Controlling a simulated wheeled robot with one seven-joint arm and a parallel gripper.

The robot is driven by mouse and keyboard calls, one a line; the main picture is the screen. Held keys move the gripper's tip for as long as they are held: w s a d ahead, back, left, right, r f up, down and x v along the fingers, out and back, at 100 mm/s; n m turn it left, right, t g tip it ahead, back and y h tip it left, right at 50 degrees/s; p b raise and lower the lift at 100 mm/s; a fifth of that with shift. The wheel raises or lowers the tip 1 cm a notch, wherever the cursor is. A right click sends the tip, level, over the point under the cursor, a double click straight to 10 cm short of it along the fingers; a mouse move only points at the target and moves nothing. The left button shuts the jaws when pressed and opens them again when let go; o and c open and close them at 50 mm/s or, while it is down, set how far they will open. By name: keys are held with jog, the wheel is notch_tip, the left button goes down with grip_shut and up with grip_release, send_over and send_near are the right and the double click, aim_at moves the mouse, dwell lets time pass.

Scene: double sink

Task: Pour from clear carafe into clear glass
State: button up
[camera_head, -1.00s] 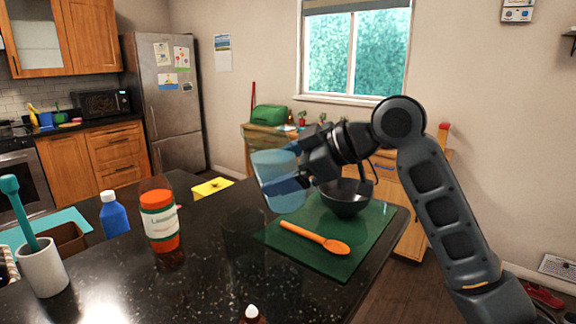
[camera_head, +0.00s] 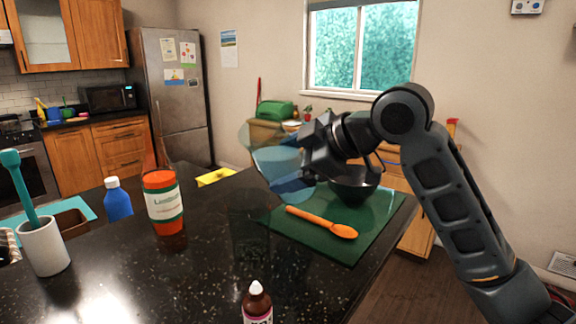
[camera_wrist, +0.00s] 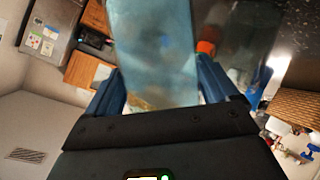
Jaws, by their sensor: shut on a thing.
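My gripper (camera_head: 292,178) is shut on the clear carafe (camera_head: 268,150), a see-through, bluish vessel held in the air above the counter, left of the black bowl. The carafe looks tilted, but its outline is faint against the room. In the wrist view the carafe (camera_wrist: 152,50) fills the space between the two blue fingers (camera_wrist: 162,88). A faint, dark see-through shape, which looks like the clear glass (camera_head: 249,232), stands on the black counter below and left of the carafe. Its rim and contents are hard to make out.
A green mat (camera_head: 335,238) bears an orange spoon (camera_head: 322,222) and a black bowl (camera_head: 354,187). An orange-capped labelled bottle (camera_head: 164,205), a blue bottle (camera_head: 117,200) and a white cup (camera_head: 43,247) stand left. A small brown bottle (camera_head: 257,303) stands at the front.

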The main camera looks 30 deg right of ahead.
jog(key=shift+w+d+f+n+h+b, duration=0.1)
jog(key=shift+d+f+n+h+b, duration=0.15)
jog(key=shift+f+n+h+b, duration=0.35)
jog(key=shift+d+r+n+t+h+b, duration=0.2)
jog(key=shift+n+t+h+b, duration=0.15)
jog(key=shift+b, duration=0.45)
jog(key=shift+w+d+r+n+t+h+b, duration=0.1)
jog(key=shift+r+n+t+h+b, duration=0.15)
jog(key=shift+n+h+b, duration=0.3)
jog(key=shift+r, duration=0.15)
jog(key=shift+r+n+h+b, duration=0.35)
jog(key=shift+r+n+h, duration=0.05)
jog(key=shift+n+t+h+b, duration=0.3)
jog(key=shift+b, duration=0.4)
dwell(1.3)
